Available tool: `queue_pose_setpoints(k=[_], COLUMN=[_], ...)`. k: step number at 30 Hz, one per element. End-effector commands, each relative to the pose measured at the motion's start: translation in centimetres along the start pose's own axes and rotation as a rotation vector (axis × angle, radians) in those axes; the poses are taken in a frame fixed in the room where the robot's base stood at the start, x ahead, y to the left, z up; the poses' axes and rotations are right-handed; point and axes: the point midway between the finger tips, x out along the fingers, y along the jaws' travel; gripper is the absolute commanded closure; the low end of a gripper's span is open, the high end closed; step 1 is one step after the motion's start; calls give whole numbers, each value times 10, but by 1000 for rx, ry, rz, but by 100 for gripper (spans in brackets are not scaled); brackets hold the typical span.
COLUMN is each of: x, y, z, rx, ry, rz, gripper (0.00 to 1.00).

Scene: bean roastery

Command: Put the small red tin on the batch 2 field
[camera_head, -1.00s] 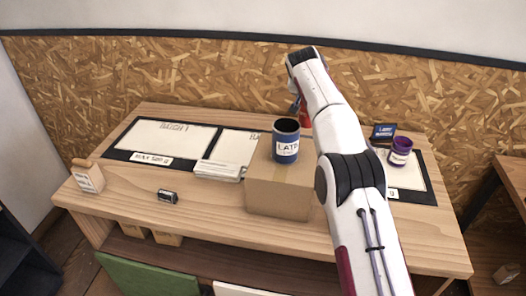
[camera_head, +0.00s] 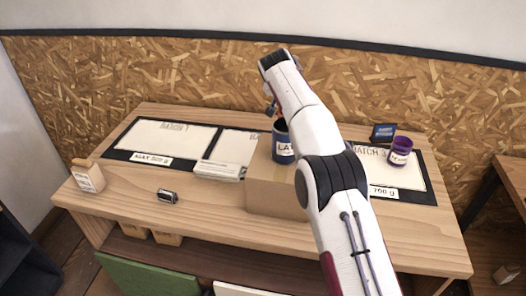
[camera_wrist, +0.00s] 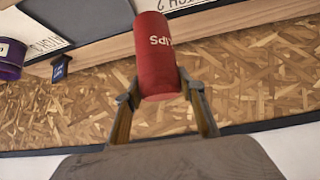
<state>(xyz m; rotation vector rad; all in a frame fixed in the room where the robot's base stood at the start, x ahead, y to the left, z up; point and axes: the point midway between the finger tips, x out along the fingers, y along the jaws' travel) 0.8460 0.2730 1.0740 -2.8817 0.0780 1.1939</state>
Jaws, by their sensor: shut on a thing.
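A red tin (camera_wrist: 157,58) with white lettering is held between the two fingers of my gripper (camera_wrist: 160,92) in the wrist view. In the head view my gripper (camera_head: 271,106) is above the back of the table, and the tin is mostly hidden by my arm. The batch 2 field (camera_head: 232,146) is the middle white panel on the table. Its right part is hidden behind a cardboard box and my arm. The tin appears to be in the air near the back edge of this field; its exact height I cannot tell.
A cardboard box (camera_head: 262,190) with a blue tin (camera_head: 283,153) on it stands in front of the batch 2 field. The batch 1 field (camera_head: 165,137) is empty. A purple tin (camera_head: 400,152) stands on the batch 3 field.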

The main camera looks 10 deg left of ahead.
Motion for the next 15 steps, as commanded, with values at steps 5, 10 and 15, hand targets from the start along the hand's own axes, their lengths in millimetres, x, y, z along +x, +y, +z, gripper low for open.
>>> queue_pose_setpoints(k=[5,10,15], x=[-15,-26,-32], y=[-31,-54,-64], z=[13,25,30], rx=[-19,-30,-35], ry=[2,2,2], rz=[-19,-31,-37], gripper=[94,94,94])
